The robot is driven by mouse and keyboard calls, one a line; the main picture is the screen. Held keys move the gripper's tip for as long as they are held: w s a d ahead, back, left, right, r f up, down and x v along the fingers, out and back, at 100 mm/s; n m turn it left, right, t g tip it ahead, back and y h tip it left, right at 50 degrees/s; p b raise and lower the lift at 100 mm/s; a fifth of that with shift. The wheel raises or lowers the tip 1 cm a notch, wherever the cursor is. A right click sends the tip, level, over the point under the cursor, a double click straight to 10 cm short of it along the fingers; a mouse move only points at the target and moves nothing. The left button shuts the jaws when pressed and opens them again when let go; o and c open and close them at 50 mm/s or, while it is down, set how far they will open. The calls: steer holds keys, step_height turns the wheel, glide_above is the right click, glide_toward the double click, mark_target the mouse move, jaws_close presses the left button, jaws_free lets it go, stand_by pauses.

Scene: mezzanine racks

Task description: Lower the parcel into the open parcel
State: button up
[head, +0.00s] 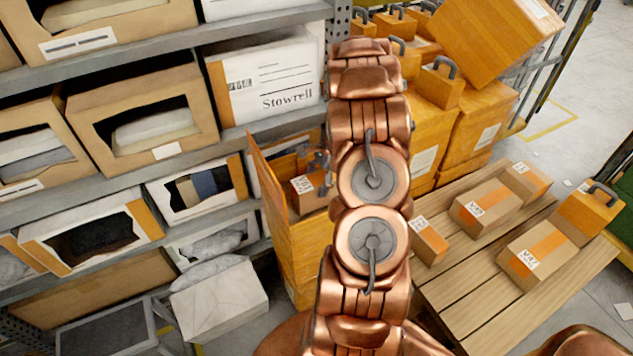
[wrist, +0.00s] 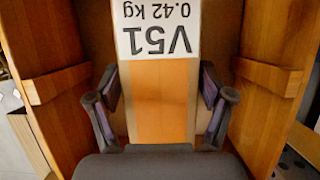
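The parcel (wrist: 162,95) is a small brown box with an orange tape strip and a white label reading V51, 0.42 kg. In the head view the parcel (head: 309,194) shows inside the mouth of the tall orange open parcel (head: 293,248), whose left flap stands up. My gripper (wrist: 161,90) has one finger on each side of the parcel and appears shut on it. In the wrist view the open parcel's walls (wrist: 50,90) rise on both sides. My copper arm hides the right part of the open parcel, and its floor is not visible.
Metal shelves (head: 185,45) with boxes stand close on the left. A wooden pallet (head: 482,297) with several small parcels lies to the right. Stacked orange boxes (head: 470,125) stand behind. A white box (head: 217,300) is on the floor at the lower left.

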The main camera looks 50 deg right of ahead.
steer(key=shift+o, duration=1.3)
steer(key=v, duration=1.2)
